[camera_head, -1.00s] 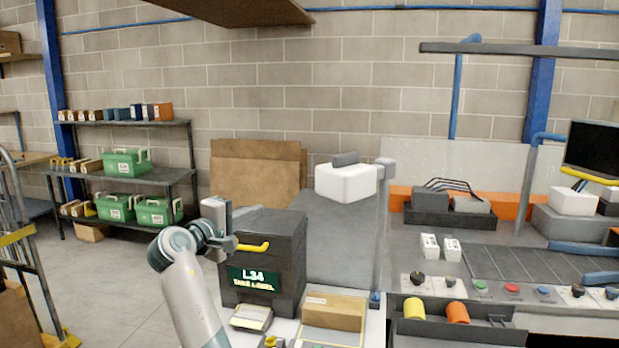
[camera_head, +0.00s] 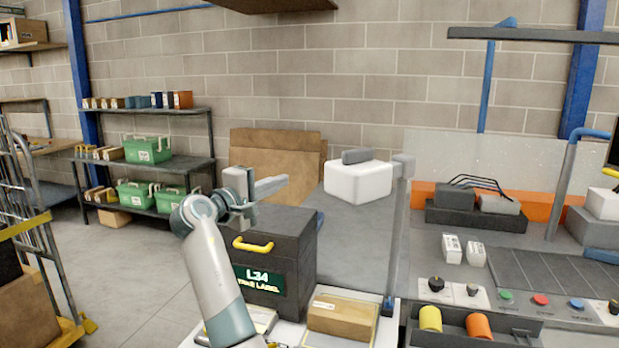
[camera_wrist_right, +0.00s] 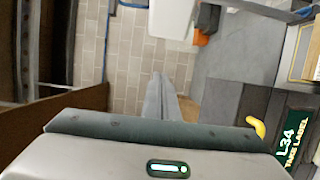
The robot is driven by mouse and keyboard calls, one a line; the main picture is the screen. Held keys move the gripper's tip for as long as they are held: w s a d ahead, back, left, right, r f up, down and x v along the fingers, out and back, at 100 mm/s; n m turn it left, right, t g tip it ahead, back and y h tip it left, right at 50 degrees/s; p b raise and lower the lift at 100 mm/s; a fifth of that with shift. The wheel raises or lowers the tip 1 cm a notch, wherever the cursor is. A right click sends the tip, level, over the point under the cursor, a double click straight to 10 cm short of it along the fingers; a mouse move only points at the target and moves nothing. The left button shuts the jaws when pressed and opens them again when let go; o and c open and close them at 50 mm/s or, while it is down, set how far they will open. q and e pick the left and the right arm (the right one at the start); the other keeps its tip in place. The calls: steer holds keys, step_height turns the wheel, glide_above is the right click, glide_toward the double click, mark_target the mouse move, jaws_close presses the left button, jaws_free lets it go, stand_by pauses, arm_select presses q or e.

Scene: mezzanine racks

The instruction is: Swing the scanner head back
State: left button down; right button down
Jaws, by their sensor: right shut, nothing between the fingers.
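The scanner head (camera_head: 358,182) is a white box with a grey block on top, held out to the left from the top of a grey post (camera_head: 396,240). It also shows at the top of the right wrist view (camera_wrist_right: 172,18), cut by the frame edge. My right gripper (camera_head: 284,183) is shut and empty. It appears above the dark label box, left of the scanner head and apart from it. Its fingers point right in the head view. The grey closed fingers show in the right wrist view (camera_wrist_right: 160,98). My left gripper is not in view.
The dark L34 label box (camera_head: 290,255) with a yellow handle stands below my right gripper. A cardboard box (camera_head: 340,316) lies at the post's foot. A bench with knobs and buttons (camera_head: 540,300) is on the right. Shelves with green cases (camera_head: 148,150) stand back left.

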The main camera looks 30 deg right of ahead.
steer(key=p+x, duration=0.6)
steer(key=x, duration=0.5)
steer(key=s+p, duration=0.2)
steer(key=s, duration=0.2)
steer(key=shift+s+a+f, duration=0.1)
steer(key=shift+s+a, duration=0.05)
steer(key=shift+s, duration=0.05)
steer(key=shift+f, duration=0.1)
